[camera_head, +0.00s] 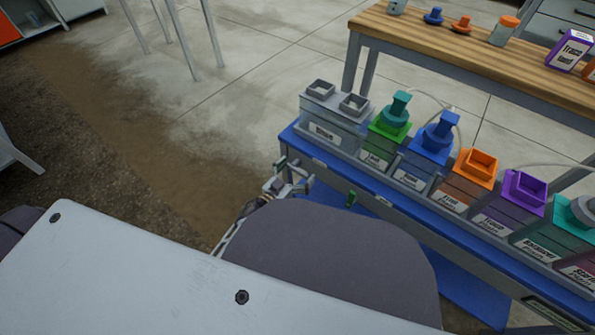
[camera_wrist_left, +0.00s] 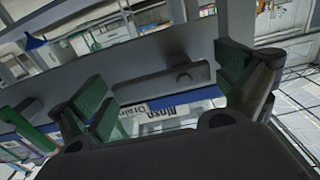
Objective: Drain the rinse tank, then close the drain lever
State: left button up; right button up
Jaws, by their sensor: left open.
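The grey rinse tank (camera_head: 347,136), with two square openings on top, stands at the left end of the skid (camera_head: 395,208). My left gripper (camera_head: 294,174) is open at the skid's front left corner, below and left of the tank. In the left wrist view, the grey drain lever (camera_wrist_left: 170,84) lies between the open green-padded fingers (camera_wrist_left: 165,78), apparently not gripped. An upside-down drain label (camera_wrist_left: 175,108) shows beside it. Contact with the lever cannot be told. The head view does not show the lever clearly. My right gripper is out of view.
Several coloured tanks, including a green one (camera_head: 389,127) and an orange one (camera_head: 467,180), line the skid to the right. A wooden bench (camera_head: 450,42) with bottles and caps stands behind. A small green piece (camera_head: 351,199) projects from the skid front.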

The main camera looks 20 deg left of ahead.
pick_arm(q)
jog(key=c, duration=1.3)
jog(key=shift+c, duration=0.2)
